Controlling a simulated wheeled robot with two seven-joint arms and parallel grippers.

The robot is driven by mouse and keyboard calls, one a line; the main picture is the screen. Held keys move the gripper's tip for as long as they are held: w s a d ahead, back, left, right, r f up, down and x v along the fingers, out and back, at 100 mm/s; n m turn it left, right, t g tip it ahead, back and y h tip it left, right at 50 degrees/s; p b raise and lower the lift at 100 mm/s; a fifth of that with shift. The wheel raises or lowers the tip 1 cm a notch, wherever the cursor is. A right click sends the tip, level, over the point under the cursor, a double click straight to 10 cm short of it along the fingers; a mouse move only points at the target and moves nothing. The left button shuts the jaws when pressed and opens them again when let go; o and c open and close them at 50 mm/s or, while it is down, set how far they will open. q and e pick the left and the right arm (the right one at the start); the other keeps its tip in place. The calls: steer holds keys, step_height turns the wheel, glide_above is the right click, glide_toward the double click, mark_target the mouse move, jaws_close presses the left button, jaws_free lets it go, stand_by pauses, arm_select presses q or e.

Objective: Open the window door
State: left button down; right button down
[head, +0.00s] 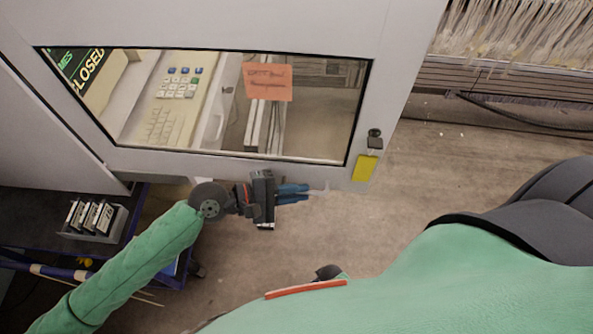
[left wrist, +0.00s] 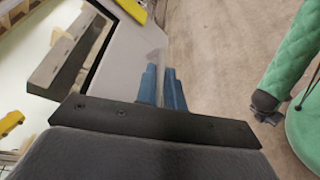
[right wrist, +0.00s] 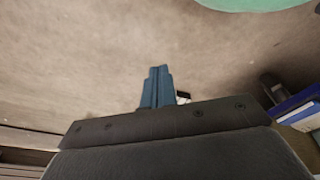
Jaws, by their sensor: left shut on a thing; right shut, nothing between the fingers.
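The window door (head: 225,165) has a pale grey frame around a large glass pane and fills the upper middle of the head view. In the left wrist view its edge (left wrist: 125,55) runs beside my fingers. My left gripper (head: 306,192) is at the door's lower edge, with its blue fingers (left wrist: 162,88) shut on a pale, partly see-through handle (head: 321,190). The handle's shape is hard to make out. My right gripper (right wrist: 157,88) is shut and empty above the floor in the right wrist view. I cannot tell from these frames whether the door is ajar.
A dark lock (head: 375,138) and a yellow tag (head: 364,168) sit on the door frame. An orange note (head: 268,82) and a keypad (head: 180,83) show at the glass. A cart with a grey rack (head: 92,220) stands at left. Bare floor (head: 440,160) lies to the right.

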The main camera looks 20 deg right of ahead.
arm_select(q)
steer(key=shift+s+a+f+g, duration=0.15)
steer(key=shift+s+a, duration=0.15)
steer(key=shift+s, duration=0.15)
steer(key=shift+s+a+r+g, duration=0.15)
steer(key=shift+s+a, duration=0.15)
steer(key=shift+s, duration=0.15)
arm_select(e)
steer(key=shift+w+a+r, duration=0.15)
steer(key=shift+a+r, duration=0.15)
steer(key=shift+r, duration=0.3)
arm_select(q)
steer(key=shift+f, duration=0.1)
steer(key=c, duration=1.5)
jaws_free()
